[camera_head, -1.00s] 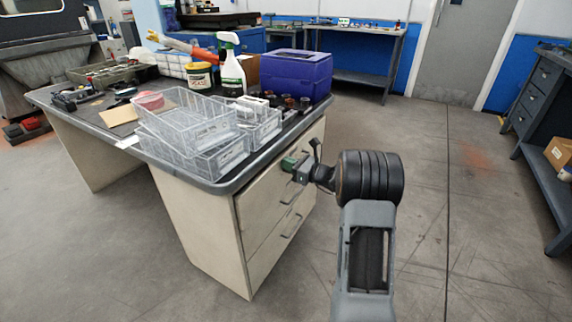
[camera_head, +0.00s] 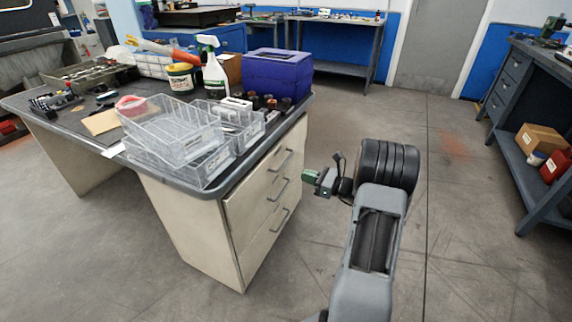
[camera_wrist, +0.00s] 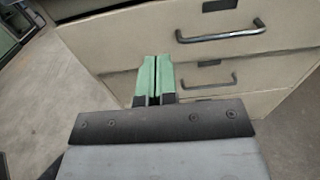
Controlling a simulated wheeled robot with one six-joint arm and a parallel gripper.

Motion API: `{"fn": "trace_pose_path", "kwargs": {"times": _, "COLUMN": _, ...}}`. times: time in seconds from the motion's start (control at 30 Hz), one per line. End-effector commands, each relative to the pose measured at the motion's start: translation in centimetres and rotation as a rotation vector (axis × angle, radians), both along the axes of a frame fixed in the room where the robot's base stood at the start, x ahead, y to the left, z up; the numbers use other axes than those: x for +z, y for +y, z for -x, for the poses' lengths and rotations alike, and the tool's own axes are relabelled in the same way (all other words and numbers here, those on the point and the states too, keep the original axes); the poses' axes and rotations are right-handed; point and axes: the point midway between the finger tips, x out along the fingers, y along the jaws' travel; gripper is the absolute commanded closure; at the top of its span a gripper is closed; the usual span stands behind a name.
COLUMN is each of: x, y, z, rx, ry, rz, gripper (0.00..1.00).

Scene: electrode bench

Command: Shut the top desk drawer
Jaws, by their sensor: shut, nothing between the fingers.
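The top desk drawer (camera_head: 262,172) is the uppermost cream front in the desk's right pedestal, with a grey bar handle (camera_head: 282,160). Its front looks about in line with the fronts below; a small gap cannot be ruled out. My gripper (camera_head: 309,176) has green fingers and is to the right of the drawer fronts, apart from them in the head view. In the wrist view, its fingers (camera_wrist: 154,62) are side by side, shut and empty. Drawer fronts with an upper handle (camera_wrist: 222,33) and a lower handle (camera_wrist: 208,82) show beyond them.
The desk top (camera_head: 75,118) carries clear trays (camera_head: 175,130), a spray bottle (camera_head: 214,75) and a purple box (camera_head: 278,76) near its right edge. Open floor (camera_head: 360,125) lies right of the desk. A dark bench (camera_head: 530,110) stands at the far right.

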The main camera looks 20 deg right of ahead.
Motion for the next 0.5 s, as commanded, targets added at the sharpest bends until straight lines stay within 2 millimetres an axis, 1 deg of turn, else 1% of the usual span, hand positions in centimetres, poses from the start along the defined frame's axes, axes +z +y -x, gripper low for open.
{"fn": "trace_pose_path", "kwargs": {"times": 0.03, "x": 1.1, "y": 0.3, "z": 0.2, "rx": 0.001, "ry": 0.005, "rz": -0.004, "gripper": 1.0}}
{"fn": "trace_pose_path", "kwargs": {"times": 0.27, "x": 0.4, "y": 1.4, "z": 0.3, "rx": 0.002, "ry": 0.001, "rz": -0.001, "gripper": 1.0}}
{"fn": "trace_pose_path", "kwargs": {"times": 0.37, "x": 0.0, "y": 2.0, "z": -0.3, "rx": 0.004, "ry": -0.001, "rz": 0.001, "gripper": 1.0}}
{"fn": "trace_pose_path", "kwargs": {"times": 0.5, "x": -0.2, "y": 3.5, "z": -2.0, "rx": 0.005, "ry": -0.001, "rz": 0.003, "gripper": 1.0}}
